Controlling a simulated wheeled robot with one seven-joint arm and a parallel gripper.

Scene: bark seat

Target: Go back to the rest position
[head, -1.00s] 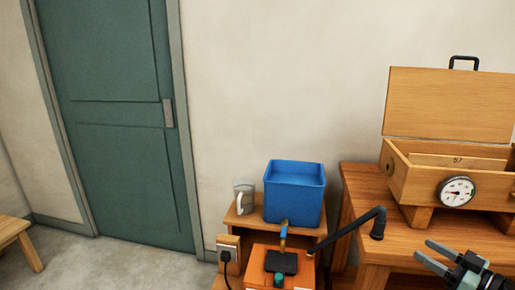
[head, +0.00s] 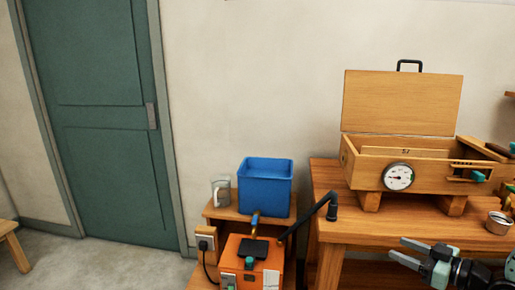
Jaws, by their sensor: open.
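My gripper (head: 408,252) is at the lower right of the head view, in front of the wooden table (head: 372,235). Its two grey fingers point left and are spread apart, with nothing between them. Part of my arm is cut off by the right edge of the picture.
A wooden box (head: 362,173) with a raised lid and a round dial (head: 398,177) stands on the table. A metal cup (head: 498,222) is near the right edge. A blue tub (head: 265,190), a glass mug (head: 221,192) and an orange unit (head: 240,267) are left of the table. Open floor lies before the green door (head: 100,130).

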